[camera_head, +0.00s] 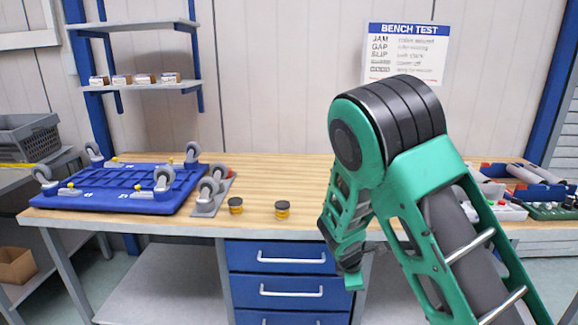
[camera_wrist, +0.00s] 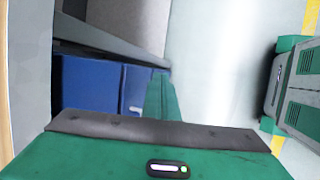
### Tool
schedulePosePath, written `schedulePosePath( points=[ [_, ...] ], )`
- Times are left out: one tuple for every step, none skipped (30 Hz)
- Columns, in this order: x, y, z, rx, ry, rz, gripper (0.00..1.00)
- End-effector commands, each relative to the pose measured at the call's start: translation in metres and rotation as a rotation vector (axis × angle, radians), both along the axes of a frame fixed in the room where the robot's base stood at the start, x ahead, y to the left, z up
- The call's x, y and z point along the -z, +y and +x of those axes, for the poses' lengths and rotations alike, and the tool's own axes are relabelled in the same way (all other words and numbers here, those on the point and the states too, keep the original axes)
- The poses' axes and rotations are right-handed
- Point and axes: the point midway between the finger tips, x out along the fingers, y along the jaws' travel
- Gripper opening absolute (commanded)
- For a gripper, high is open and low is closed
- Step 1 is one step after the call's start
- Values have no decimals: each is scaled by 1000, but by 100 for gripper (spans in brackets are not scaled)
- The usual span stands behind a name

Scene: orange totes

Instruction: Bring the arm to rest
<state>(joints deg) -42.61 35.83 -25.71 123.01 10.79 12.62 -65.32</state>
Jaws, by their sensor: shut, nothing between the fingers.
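My green arm reaches up and bends over at a black joint in the head view. My gripper (camera_head: 352,278) hangs below that joint, pointing down in front of the bench's front edge. Its fingers are together and hold nothing. In the wrist view, the shut green fingers (camera_wrist: 162,98) show above the dark edge of the gripper body. No object touches the gripper.
The wooden workbench (camera_head: 310,175) bears a blue caster platform (camera_head: 115,190), a grey caster plate (camera_head: 212,200) and two orange-black pieces (camera_head: 282,209). Blue drawers (camera_head: 285,258) lie beneath, close left of the gripper. A parts tray (camera_head: 553,210) is at right. Floor shows below.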

Motion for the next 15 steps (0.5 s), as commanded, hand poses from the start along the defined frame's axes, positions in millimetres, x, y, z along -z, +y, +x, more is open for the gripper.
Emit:
schedulePosePath(
  points=[
    [-16,-19,-8,90,-4,37,0],
    [-24,-28,-13,142,-5,56,0],
    [-34,-40,-21,210,-6,82,0],
    [-41,-50,-27,261,-7,100,0],
    [-49,-58,-33,313,-8,119,0],
    [-58,-70,-42,379,-9,143,0],
    [-66,-78,-49,429,-11,161,0],
    [-73,-86,-56,480,-12,178,0],
    [-82,-97,-66,545,-13,201,0],
    [-89,-104,-73,594,-16,217,0],
    [-96,-111,-82,642,-17,233,0],
    [-105,-121,-93,708,-19,255,0],
    [-111,-127,-101,755,-22,270,0],
    [-118,-134,-110,804,-23,285,0],
    [-126,-142,-122,867,-26,305,0]
  ],
)
